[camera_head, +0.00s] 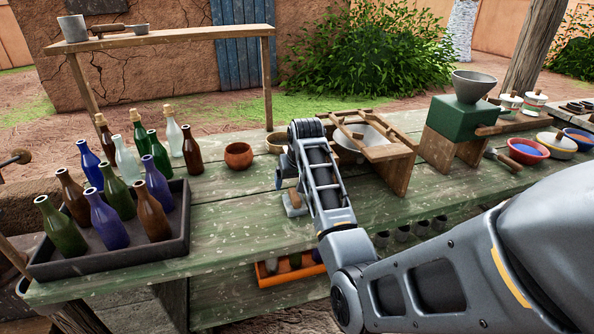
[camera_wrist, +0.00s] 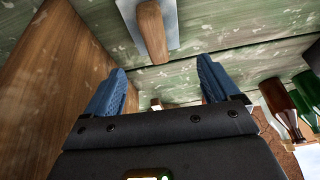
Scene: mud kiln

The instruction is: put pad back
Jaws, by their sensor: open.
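The pad looks like a flat grey plate (camera_head: 294,209) with a wooden handle, lying on the green plank table beside my arm. In the wrist view its handle (camera_wrist: 151,32) and the pale plate (camera_wrist: 127,10) show at the top, ahead of the fingertips. My gripper (camera_wrist: 160,75) is open, its two blue fingers spread with nothing between them. The handle lines up with the gap, apart from both fingers. In the head view my gripper (camera_head: 280,180) is mostly hidden behind my arm, close to the pad.
A tray (camera_head: 115,262) of several bottles stands on the left. A clay bowl (camera_head: 238,156) sits behind the pad. A wooden frame (camera_head: 388,151) with a basin stands right of my arm. A green grinder (camera_head: 463,118) is farther right. Open tabletop lies between tray and pad.

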